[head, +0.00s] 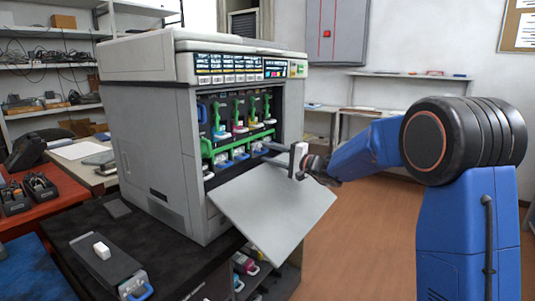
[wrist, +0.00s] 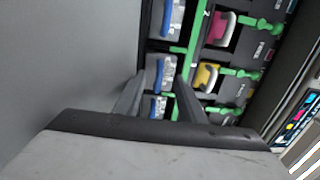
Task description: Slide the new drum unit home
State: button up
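The printer (head: 160,150) stands open at the front, with a row of drum units low inside. They have blue handles; one drum unit (head: 238,153) sits near the middle of the row, another (wrist: 166,72) shows in the wrist view. My gripper (head: 268,146) reaches in at the right end of the row. In the wrist view its dark fingers (wrist: 160,85) stand apart, with the blue handle of the end drum unit (wrist: 157,107) seen between them; contact is not clear. A dark unit with a blue handle (head: 115,272) lies on the black table, a white block on it.
The lowered front flap (head: 275,205) lies just below my gripper. Green-levered toner cartridges (head: 240,115) sit above the drum row, close to it. The printer's grey side wall is in the wrist view. Toners (head: 245,265) lie on the shelf below. Floor at right is free.

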jog(key=shift+v, duration=2.55)
